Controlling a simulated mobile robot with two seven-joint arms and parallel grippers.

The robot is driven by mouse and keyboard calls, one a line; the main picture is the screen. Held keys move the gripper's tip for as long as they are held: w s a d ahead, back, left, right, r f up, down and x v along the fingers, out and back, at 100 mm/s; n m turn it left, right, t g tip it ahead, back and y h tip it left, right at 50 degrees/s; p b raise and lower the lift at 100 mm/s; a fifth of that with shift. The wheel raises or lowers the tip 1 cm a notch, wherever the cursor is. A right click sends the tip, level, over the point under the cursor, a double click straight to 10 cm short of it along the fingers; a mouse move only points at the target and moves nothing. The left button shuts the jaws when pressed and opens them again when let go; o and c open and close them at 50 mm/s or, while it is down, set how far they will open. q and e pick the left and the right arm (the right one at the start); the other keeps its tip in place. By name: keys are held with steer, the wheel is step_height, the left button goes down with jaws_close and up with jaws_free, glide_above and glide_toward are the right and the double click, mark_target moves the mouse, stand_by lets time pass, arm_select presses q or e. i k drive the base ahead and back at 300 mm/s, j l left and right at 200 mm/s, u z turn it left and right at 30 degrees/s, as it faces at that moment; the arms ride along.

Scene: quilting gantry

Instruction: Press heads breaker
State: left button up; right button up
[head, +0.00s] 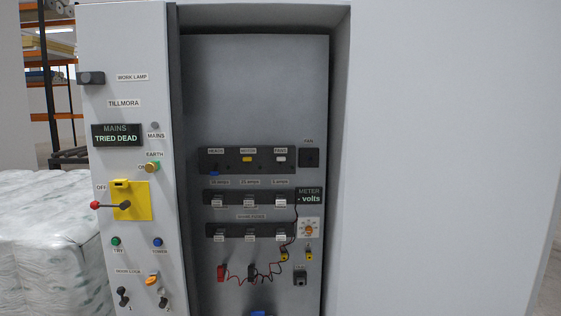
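A dark breaker strip (263,166) is at the top of the open grey cabinet's inner panel, with three labelled breakers. The left label looks like HEADS, though the small text is blurred; its blue breaker toggle (214,173) sits low, at the strip's lower edge. The middle yellow toggle (247,159) and the right white toggle (280,159) sit higher. Neither of my grippers is in view.
Two fuse rows (250,198) and red and black meter leads (250,272) are below the strip. The door (135,60) at left carries a red-knobbed lever (110,205) on a yellow plate, and a display (117,134) reading MAINS TRIED DEAD. A partly cut-off blue thing (259,313) is at the bottom.

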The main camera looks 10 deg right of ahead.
mark_target(212, 173)
steer(key=i+j, duration=0.25)
steer(key=i, duration=0.15)
steer(key=i+j, duration=0.25)
steer(key=i, duration=0.15)
steer(key=i+j, duration=0.25)
steer(key=i, duration=0.2)
steer(key=z, duration=1.4)
steer(key=i+j, duration=0.05)
steer(key=j, duration=0.05)
